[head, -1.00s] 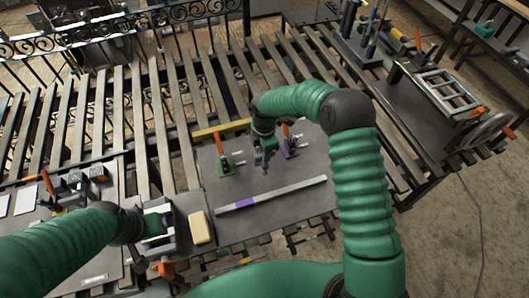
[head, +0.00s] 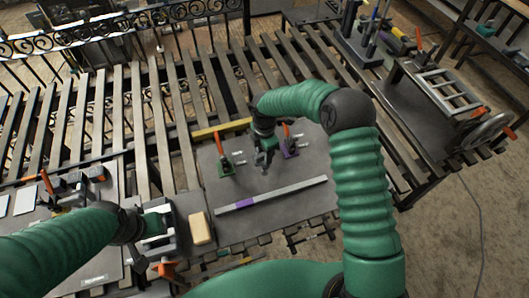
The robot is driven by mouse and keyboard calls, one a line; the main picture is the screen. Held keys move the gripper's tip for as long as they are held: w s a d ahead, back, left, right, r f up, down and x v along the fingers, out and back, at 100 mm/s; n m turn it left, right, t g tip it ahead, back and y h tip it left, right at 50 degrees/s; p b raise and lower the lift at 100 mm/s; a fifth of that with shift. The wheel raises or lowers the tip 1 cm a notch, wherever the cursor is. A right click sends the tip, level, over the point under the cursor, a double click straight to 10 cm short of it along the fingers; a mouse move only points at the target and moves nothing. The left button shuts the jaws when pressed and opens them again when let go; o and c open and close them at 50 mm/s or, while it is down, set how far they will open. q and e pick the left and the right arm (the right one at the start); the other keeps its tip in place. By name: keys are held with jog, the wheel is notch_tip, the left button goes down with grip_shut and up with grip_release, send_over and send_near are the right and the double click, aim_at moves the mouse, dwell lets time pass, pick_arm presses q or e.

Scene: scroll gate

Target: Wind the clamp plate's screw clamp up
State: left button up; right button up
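The dark grey clamp plate (head: 290,215) lies on the slatted bench in the middle of the head view. I cannot tell which part is the screw clamp. My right gripper (head: 264,158) points down over the plate, between the two clamps and close to the purple one. Its fingers are too small to tell open from shut. My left gripper (head: 155,224) is left of the plate, at a dark metal block; its fingers are unclear.
A grey bar with a purple band (head: 275,194) lies across the plate's front. A tan block (head: 200,228) sits by its left edge. A yellow strip (head: 222,128) lies behind. A framed fixture with a handwheel (head: 487,131) stands at right.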

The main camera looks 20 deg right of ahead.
notch_tip(320, 180, up, 17)
jog(key=b, duration=0.3)
jog(key=shift+f, duration=0.15)
